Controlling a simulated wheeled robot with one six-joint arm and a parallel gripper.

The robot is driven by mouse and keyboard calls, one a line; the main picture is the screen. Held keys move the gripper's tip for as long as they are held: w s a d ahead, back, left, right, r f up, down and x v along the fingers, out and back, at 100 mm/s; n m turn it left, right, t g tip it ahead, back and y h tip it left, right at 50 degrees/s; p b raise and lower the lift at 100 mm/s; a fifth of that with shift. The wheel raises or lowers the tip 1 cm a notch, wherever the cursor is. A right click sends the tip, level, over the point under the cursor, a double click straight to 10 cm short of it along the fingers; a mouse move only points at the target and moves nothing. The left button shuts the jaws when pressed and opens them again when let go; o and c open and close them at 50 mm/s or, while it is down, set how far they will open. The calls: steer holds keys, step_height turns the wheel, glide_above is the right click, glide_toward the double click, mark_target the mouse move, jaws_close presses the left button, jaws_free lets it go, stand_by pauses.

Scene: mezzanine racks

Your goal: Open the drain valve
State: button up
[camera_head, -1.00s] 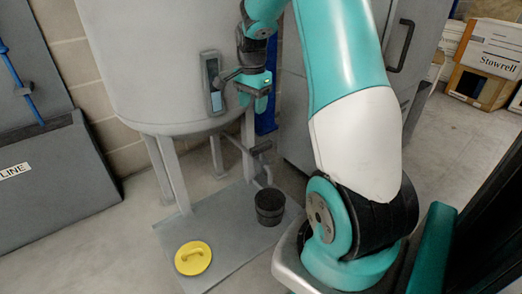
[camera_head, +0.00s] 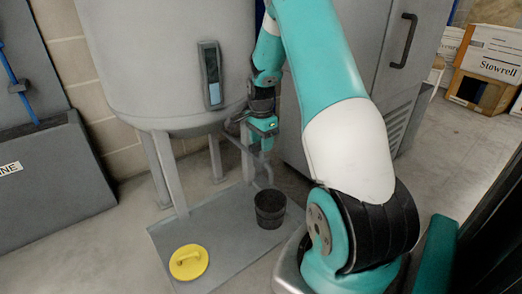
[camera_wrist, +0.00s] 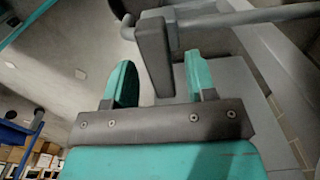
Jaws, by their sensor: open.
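In the wrist view the drain valve's grey lever (camera_wrist: 154,55) is a flat bar joined to a grey pipe (camera_wrist: 240,17). My gripper (camera_wrist: 158,72) is open, and its two teal fingers stand on either side of the lever, with gaps showing. I cannot tell how deep the lever sits between them. In the head view my gripper (camera_head: 264,132) is at the lower right of the grey tank (camera_head: 150,65), over the drain pipe. It hides the lever there. A black bucket (camera_head: 270,210) stands below.
A yellow lid with a handle (camera_head: 188,262) lies on the grey floor plate (camera_head: 218,250). A gauge (camera_head: 211,75) is on the tank's front. A grey cabinet (camera_head: 375,50) stands to the right, and cardboard boxes (camera_head: 490,60) are behind it.

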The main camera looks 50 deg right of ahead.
steer(key=shift+f, duration=0.8)
steer(key=c, duration=0.9)
steer(key=shift+r, duration=0.1)
